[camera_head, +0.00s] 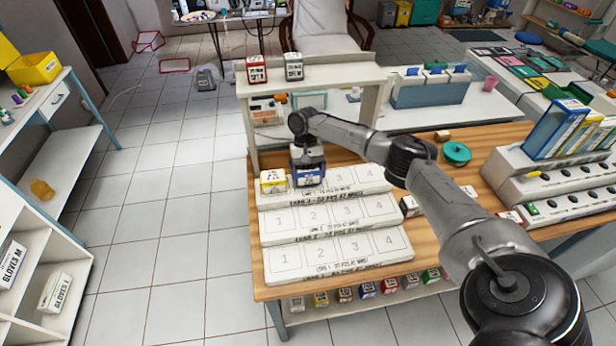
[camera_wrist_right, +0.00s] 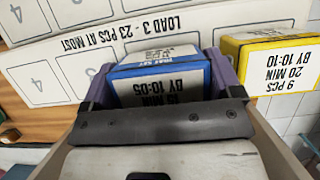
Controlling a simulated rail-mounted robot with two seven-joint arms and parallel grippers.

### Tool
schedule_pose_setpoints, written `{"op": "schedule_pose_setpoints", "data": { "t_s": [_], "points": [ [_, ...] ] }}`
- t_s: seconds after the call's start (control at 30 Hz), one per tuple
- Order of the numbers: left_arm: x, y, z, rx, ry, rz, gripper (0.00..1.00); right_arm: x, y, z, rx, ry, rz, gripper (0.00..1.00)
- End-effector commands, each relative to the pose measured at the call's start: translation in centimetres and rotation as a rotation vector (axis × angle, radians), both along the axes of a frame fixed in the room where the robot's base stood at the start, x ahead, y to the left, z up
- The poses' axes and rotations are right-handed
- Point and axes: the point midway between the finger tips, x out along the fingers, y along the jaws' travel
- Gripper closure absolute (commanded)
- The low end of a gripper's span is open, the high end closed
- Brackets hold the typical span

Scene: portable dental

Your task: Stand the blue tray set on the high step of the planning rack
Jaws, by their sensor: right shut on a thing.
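The blue tray set (camera_head: 308,180) is a small box with a white label, held upright at the high step of the white planning rack (camera_head: 334,249). It is over or on the second place from the left; I cannot tell whether its base touches the step. My right gripper (camera_head: 308,165) is shut on it from above. In the right wrist view the blue tray set (camera_wrist_right: 160,76) sits between both fingers of the right gripper (camera_wrist_right: 162,82). A yellow box (camera_head: 273,183) stands on the same step, just left of it. My left gripper is out of view.
A white shelf (camera_head: 325,76) with a red box (camera_head: 256,69) and a grey box (camera_head: 294,66) stands behind the rack. The rack's two lower steps are empty. A green round object (camera_head: 457,153) lies on the wooden table to the right. Several small boxes line the shelf below.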

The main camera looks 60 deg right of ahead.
Motion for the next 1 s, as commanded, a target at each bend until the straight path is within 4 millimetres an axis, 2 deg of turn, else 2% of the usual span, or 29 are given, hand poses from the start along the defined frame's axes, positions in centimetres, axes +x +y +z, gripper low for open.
{"op": "schedule_pose_setpoints", "data": {
  "t_s": [0.03, 0.13, 0.47, 0.5, 0.63, 0.87, 1.0],
  "points": [
    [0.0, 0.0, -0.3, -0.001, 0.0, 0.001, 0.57, 0.0, 0.1, -0.9, 0.0, 0.002, -0.001, 0.45],
    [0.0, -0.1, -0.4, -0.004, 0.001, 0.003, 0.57, 0.0, 0.1, -1.7, 0.001, 0.0, 0.0, 0.45],
    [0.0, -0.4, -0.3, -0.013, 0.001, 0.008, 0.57, 0.0, 0.0, -1.9, 0.002, 0.0, 0.001, 0.45],
    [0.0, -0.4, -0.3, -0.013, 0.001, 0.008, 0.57, 0.0, 0.1, -2.0, 0.001, 0.0, 0.001, 0.14],
    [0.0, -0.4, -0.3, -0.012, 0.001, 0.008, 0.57, 0.0, 0.0, -2.0, 0.0, 0.0, 0.001, 0.02],
    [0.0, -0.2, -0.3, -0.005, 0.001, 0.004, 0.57, 0.0, 0.0, -1.9, 0.001, -0.001, 0.001, 0.0],
    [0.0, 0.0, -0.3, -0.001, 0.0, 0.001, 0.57, 0.2, -0.1, -1.1, 0.0, -0.002, -0.001, 0.0]
  ]
}}
